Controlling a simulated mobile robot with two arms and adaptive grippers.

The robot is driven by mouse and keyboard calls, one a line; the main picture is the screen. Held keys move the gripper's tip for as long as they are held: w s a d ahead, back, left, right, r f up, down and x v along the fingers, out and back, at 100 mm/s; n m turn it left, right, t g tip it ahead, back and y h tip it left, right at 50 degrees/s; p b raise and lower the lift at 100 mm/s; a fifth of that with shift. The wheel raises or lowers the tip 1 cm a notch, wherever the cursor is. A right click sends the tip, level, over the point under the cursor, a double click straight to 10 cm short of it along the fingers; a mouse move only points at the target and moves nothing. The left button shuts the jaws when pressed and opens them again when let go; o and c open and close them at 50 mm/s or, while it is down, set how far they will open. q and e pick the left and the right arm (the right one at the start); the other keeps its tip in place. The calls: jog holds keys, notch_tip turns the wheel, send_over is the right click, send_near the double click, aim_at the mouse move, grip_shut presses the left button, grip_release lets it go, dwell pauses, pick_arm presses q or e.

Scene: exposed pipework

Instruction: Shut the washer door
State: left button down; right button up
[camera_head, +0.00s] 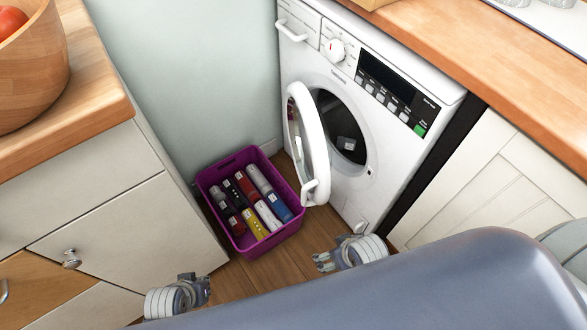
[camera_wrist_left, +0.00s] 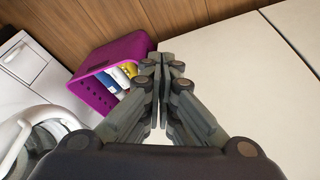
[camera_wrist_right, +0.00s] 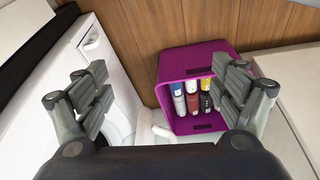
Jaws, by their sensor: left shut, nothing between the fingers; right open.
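The white washer (camera_head: 381,106) stands at the back, under a wooden worktop. Its round door (camera_head: 312,146) is open and swings out to the left, with a handle at its lower edge. The dark drum opening (camera_head: 345,135) shows, with a small pale item inside. My left gripper (camera_head: 207,289) is low at the left, apart from the door; in the left wrist view its fingers (camera_wrist_left: 160,62) are shut and empty. My right gripper (camera_head: 318,262) is low in front of the washer, below the door; in the right wrist view its fingers (camera_wrist_right: 160,90) are spread and empty.
A cream drawer cabinet (camera_head: 125,215) stands at left, with a wooden bowl (camera_head: 38,75) on top. A cream cabinet (camera_head: 500,180) stands right of the washer.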

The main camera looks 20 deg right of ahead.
jog(key=w+a+r+t+y+b, duration=0.2)
jog(key=w+a+r+t+b, duration=0.2)
jog(key=w+r+t+b, duration=0.85)
pick_arm(q)
jog(key=w+d+r+n+t+h+p, duration=0.1)
jog(key=w+d+r+n+t+h, duration=0.45)
jog(key=w+d+r, duration=0.45)
jog(key=w+d+r+n+t+h+p, duration=0.2)
jog(key=w+d+r+n+t+h, duration=0.35)
jog(key=d, duration=0.65)
jog(key=g+b, duration=0.2)
send_near(307, 138)
jog(key=w, duration=0.3)
jog(key=shift+d+f+h+b, duration=0.15)
jog(key=shift+d+h+b, duration=0.25)
jog(key=shift+d, duration=1.05)
pick_arm(e)
jog(key=a+r+t+y, duration=0.1)
jog(key=r+t, duration=0.2)
jog(key=r, duration=0.8)
jog(key=w+a+r+t+y, duration=0.1)
jog(key=a+r+t+y, duration=0.1)
jog(key=r, duration=0.9)
jog(key=shift+r+n+t+y, duration=0.25)
jog(key=shift+n+t+y, duration=0.05)
jog(key=shift+n+t, duration=0.15)
jog(key=shift+w, duration=0.1)
